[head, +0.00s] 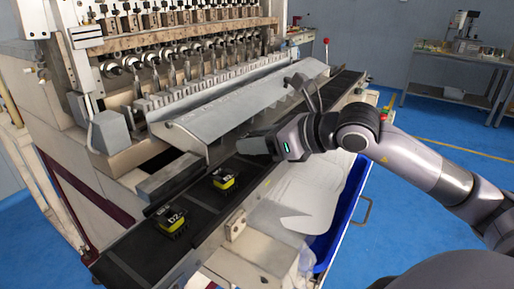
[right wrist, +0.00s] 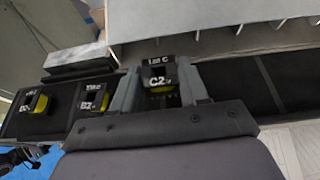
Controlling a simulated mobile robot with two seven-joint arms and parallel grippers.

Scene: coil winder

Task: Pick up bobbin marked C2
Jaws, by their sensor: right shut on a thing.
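The bobbin marked C2 (right wrist: 160,82) is black with a yellow band. In the right wrist view it sits between the two fingers of my right gripper (right wrist: 160,95), which is shut on it. In the head view my right gripper (head: 258,143) is over the dark belt, and the C2 bobbin is hidden there. Two similar black and yellow bobbins stand on the belt to the left: one marked B2 (right wrist: 92,98), also in the head view (head: 224,181), and one marked D2 (head: 171,221). My left gripper is not in view.
The dark belt (head: 130,255) runs along the front of the winding machine (head: 170,60). A slanted grey metal cover (head: 235,100) stands close behind my right gripper. A blue bin (head: 345,215) with white sheeting is below the belt's near side. A workbench (head: 455,92) stands far right.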

